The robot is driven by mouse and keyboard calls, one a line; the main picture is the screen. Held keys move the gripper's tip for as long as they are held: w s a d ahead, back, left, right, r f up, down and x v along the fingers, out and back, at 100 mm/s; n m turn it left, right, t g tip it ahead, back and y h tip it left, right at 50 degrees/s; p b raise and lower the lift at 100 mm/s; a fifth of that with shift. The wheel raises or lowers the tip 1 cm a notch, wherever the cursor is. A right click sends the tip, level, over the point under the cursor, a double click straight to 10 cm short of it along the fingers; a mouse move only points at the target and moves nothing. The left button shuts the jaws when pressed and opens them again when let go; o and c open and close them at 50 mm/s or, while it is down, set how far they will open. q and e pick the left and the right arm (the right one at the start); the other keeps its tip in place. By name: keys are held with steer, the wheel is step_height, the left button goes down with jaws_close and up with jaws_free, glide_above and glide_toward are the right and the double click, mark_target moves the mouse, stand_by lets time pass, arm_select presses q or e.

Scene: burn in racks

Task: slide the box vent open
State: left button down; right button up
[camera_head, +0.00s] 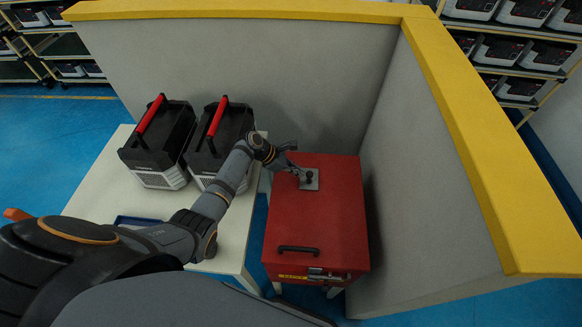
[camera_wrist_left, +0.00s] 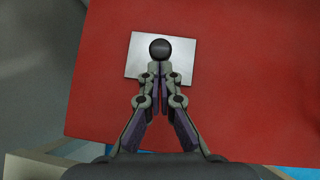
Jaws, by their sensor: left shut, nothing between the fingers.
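The red box (camera_head: 316,222) stands on legs in the corner of the grey partition. Its vent is a light metal plate (camera_head: 313,184) with a dark round knob (camera_head: 309,177) near the back of the lid. In the left wrist view the plate (camera_wrist_left: 139,61) lies on the red lid, and the black ball knob (camera_wrist_left: 160,49) sits just beyond my fingertips. My left gripper (camera_head: 295,172) is shut and empty, with its tips (camera_wrist_left: 160,70) over the plate at the knob's near side. Whether the tips touch the knob I cannot tell. My right gripper is not in view.
A white table (camera_head: 96,198) left of the box holds two black-and-white units (camera_head: 158,145) with red handles. Grey partition walls with a yellow top edge (camera_head: 470,150) enclose the back and right.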

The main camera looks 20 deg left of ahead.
mark_target(318, 181)
arm_select(q)
steer(key=shift+d+f, duration=0.1)
steer(key=shift+f, duration=0.05)
steer(key=d, duration=0.2)
steer(key=w+d+p, duration=0.1)
steer(key=d, duration=0.1)
steer(key=w+d, duration=0.1)
steer(key=d, duration=0.1)
steer(key=shift+d, duration=0.25)
steer(key=shift+w+d, duration=0.1)
steer(key=shift+d, duration=0.4)
steer(key=shift+a, duration=0.1)
steer(key=v, duration=1.2)
